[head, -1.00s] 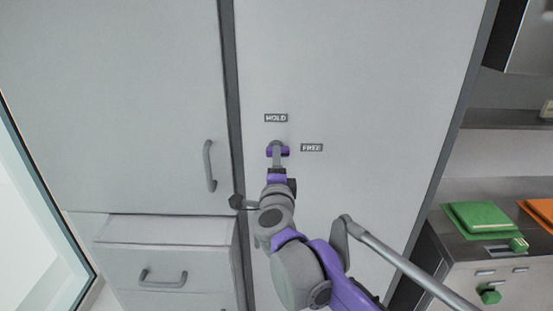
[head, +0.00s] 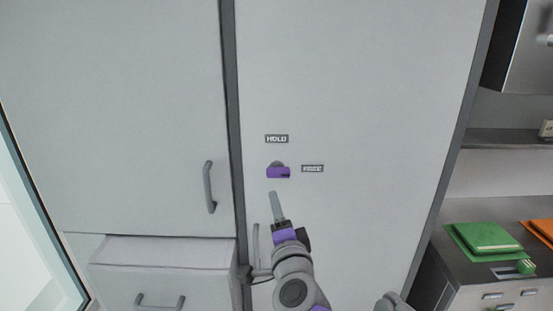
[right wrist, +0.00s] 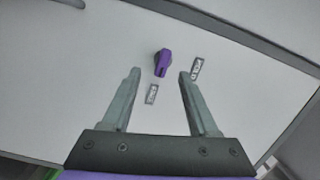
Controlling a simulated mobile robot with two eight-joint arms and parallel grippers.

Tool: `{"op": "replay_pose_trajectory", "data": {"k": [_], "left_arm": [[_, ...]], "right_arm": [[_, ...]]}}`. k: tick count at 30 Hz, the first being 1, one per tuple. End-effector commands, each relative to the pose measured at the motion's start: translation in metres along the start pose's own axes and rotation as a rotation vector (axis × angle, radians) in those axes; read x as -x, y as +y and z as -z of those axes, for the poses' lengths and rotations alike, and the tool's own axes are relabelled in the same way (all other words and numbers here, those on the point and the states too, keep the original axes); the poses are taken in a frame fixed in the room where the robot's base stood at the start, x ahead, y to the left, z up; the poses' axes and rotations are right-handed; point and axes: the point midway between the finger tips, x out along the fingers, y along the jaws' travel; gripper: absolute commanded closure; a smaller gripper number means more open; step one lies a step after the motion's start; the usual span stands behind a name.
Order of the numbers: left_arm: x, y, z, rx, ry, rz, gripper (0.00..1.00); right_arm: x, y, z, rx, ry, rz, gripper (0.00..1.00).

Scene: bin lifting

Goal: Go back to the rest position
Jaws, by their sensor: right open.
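My right gripper (head: 275,197) is in front of the white panel, just below a small purple knob (head: 278,172). The knob sits between a label reading HOLD (head: 276,139) above it and a label that seems to read FREE (head: 312,168) to its right. In the right wrist view the two fingers of my right gripper (right wrist: 159,75) are spread apart with nothing between them. The purple knob (right wrist: 161,62) shows beyond the fingertips, apart from them. My left gripper is in neither view.
A tall cabinet door with a grey handle (head: 210,187) is to the left. A drawer (head: 160,285) below it stands out. At the right is a counter with a green board (head: 485,240) and an orange board (head: 541,230).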

Motion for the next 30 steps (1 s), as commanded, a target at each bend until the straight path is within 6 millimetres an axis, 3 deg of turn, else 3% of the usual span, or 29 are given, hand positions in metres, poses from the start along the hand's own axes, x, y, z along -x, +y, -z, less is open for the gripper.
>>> {"op": "replay_pose_trajectory", "data": {"k": [2, 8, 12, 15, 18, 21, 30], "left_arm": [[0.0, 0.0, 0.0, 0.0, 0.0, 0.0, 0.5], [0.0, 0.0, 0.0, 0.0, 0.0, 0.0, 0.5], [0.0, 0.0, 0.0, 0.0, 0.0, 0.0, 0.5], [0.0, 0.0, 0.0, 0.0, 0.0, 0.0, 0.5], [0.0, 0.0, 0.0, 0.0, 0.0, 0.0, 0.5], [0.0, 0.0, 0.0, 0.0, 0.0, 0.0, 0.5], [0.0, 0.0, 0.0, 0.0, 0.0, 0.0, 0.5]], "right_arm": [[0.024, 0.029, 0.0, 0.192, -0.115, -0.029, 0.4], [0.109, 0.15, 0.002, 0.686, -0.431, -0.26, 0.4], [0.173, 0.231, 0.02, 0.909, -0.596, -0.475, 0.4], [0.215, 0.275, 0.037, 1.014, -0.686, -0.621, 0.4], [0.249, 0.304, 0.051, 1.079, -0.751, -0.738, 0.4], [0.27, 0.32, 0.06, 1.111, -0.79, -0.813, 0.4], [0.28, 0.327, 0.065, 1.127, -0.81, -0.851, 0.4]]}}
